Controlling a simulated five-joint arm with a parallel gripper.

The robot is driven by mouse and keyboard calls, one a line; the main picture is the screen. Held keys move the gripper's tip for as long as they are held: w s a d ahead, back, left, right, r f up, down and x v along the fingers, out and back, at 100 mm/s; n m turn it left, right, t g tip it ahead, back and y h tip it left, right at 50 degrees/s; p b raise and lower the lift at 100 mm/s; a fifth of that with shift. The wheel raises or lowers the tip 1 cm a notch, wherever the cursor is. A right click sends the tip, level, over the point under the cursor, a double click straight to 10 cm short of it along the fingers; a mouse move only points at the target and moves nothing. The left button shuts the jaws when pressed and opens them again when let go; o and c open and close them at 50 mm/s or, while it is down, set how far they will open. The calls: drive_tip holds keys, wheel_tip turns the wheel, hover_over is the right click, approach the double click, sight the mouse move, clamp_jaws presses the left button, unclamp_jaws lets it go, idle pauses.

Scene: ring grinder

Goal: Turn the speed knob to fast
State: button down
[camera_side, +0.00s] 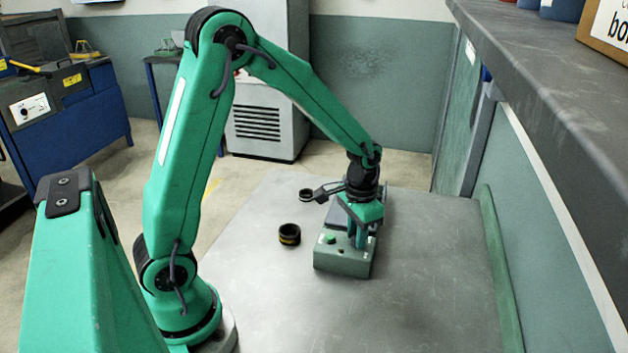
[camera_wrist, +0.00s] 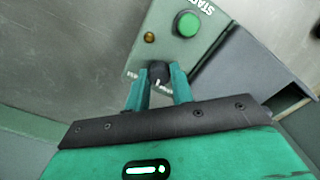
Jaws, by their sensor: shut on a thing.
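The speed knob (camera_wrist: 158,70) is a small black knob with a light pointer line, on the grey-green face of the ring grinder (camera_side: 343,262). My gripper (camera_wrist: 158,80) is shut on the knob, with one green finger on each side of it in the wrist view. In the side view my gripper (camera_side: 357,238) points down over the grinder's control box and hides the knob. The pointer line faces the bottom of the wrist view. Light marks show on both sides of the knob, but their labels cannot be read. A green START button (camera_wrist: 188,24) and an amber lamp (camera_wrist: 149,37) are near it.
A dark grey part (camera_wrist: 255,68) of the grinder adjoins the control face. The table's front and right are clear.

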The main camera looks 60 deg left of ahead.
drive_tip(key=m, duration=0.4)
drive_tip(key=shift+m, duration=0.3)
drive_tip(key=m, duration=0.5)
idle(0.3)
drive_tip(key=c, duration=1.2)
unclamp_jaws()
drive_tip(key=shift+r, duration=0.15)
drive_tip(key=shift+r, duration=3.8)
